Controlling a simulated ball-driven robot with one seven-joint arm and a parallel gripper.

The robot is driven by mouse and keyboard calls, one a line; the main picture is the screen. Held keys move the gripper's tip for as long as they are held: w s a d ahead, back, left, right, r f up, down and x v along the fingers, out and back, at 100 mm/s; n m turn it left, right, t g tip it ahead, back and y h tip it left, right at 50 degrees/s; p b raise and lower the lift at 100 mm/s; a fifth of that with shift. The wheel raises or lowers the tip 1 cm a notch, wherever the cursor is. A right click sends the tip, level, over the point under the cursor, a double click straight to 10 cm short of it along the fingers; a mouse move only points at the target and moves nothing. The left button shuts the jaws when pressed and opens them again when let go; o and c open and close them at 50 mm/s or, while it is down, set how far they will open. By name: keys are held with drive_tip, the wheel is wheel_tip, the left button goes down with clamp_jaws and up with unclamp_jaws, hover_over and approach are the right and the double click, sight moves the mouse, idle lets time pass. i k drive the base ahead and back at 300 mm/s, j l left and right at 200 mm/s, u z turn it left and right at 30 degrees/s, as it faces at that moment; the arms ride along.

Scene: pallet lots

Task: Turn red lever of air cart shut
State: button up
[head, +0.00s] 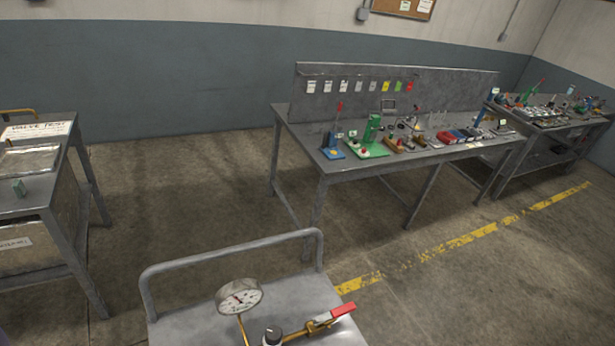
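The air cart (190,328) stands at the bottom middle of the head view, a grey metal top with a tubular handle rail (235,243) along its far side. A round pressure gauge (239,296) with a white face stands on it. Right of the gauge are a dark knob (273,336) and brass pipework (300,331). The red lever (342,310) sits at the right end of this pipework and points right and slightly up in the picture. The cart's lower part is cut off by the picture edge. My gripper is not in view.
A grey workbench (300,112) with a back panel, tags and several small fixtures stands beyond the cart. Another loaded bench (567,118) is at the far right. A valve test table (62,190) stands at the left. The floor between them is open, with a worn yellow line (484,231).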

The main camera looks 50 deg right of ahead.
sight(337, 313)
drive_tip(key=k+l+z, duration=0.1)
drive_tip(key=k+z, duration=0.2)
drive_tip(key=k, duration=0.35)
drive_tip(key=i+j+z, duration=0.1)
drive_tip(key=z, duration=0.35)
drive_tip(key=j+z, duration=0.3)
drive_tip(key=z, duration=0.15)
drive_tip(key=i+j+z, duration=0.1)
drive_tip(key=j+z, duration=0.15)
drive_tip(key=z, duration=0.2)
drive_tip(key=i, duration=0.4)
drive_tip(key=k+z, duration=0.45)
drive_tip(key=k, duration=0.7)
